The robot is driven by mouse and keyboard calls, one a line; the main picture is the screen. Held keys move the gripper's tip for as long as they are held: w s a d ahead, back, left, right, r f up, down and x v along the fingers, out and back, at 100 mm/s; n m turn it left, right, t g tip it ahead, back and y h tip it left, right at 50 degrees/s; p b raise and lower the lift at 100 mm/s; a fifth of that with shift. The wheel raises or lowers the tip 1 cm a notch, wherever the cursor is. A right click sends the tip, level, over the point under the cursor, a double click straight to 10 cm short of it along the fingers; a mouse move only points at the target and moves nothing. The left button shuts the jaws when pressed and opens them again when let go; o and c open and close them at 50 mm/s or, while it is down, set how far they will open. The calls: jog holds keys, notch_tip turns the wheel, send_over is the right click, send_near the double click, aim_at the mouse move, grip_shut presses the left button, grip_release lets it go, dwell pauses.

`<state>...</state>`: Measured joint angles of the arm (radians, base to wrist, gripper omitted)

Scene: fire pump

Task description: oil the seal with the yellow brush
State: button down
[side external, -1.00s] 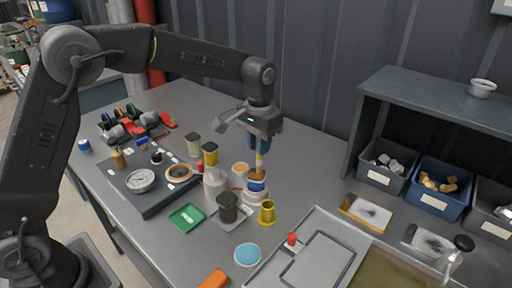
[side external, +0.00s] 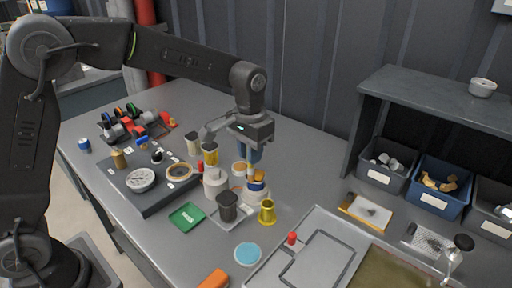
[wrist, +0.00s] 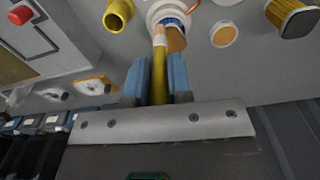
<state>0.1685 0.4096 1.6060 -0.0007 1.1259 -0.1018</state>
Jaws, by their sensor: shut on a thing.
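My gripper (side external: 249,154) is shut on the yellow brush, whose handle (wrist: 159,75) stands between the blue fingers in the wrist view. The brush points down, its orange-brown tip (wrist: 175,39) at the mouth of a white pot with a blue band (side external: 256,187). The pot also shows in the wrist view (wrist: 156,14). I cannot tell how deep the tip sits or whether it touches the pot. A tan ring with a dark middle (side external: 180,172), perhaps the seal, lies on a dark block (side external: 154,201), left of my gripper.
A grey jar (side external: 228,206), a white bottle (side external: 213,182), a yellow-topped container (side external: 210,154) and a yellow cup (side external: 267,212) crowd around the pot. A green tray (side external: 187,217) lies in front. A metal tray (side external: 270,270) is at front right; bins stand under the shelf (side external: 430,105).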

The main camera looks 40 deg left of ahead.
jog(key=w, duration=0.1)
jog(key=w+a, duration=0.2)
jog(key=shift+w+f, duration=0.35)
jog(key=shift+s+d, duration=0.3)
jog(key=shift+s, duration=0.4)
jog(key=shift+s+d, duration=0.35)
jog(key=shift+s, duration=0.3)
jog(key=shift+s+d, duration=0.3)
jog(key=shift+s, duration=0.4)
notch_tip(320, 180, up, 4)
jog(key=shift+d+f, duration=0.1)
jog(key=shift+f, duration=0.15)
jog(key=shift+w+a+r, duration=0.1)
jog(key=shift+r, duration=1.25)
jog(key=shift+w+a+r, duration=0.1)
jog(key=shift+r, duration=1.2)
jog(key=shift+s+a+f+m+g+h, duration=0.15)
jog(key=shift+s+f+g+h, duration=0.2)
jog(key=shift+s, duration=0.25)
jog(key=shift+s+f+m+g+h, duration=0.15)
jog(key=shift+s+f+g+h, duration=0.2)
jog(key=shift+s, duration=0.2)
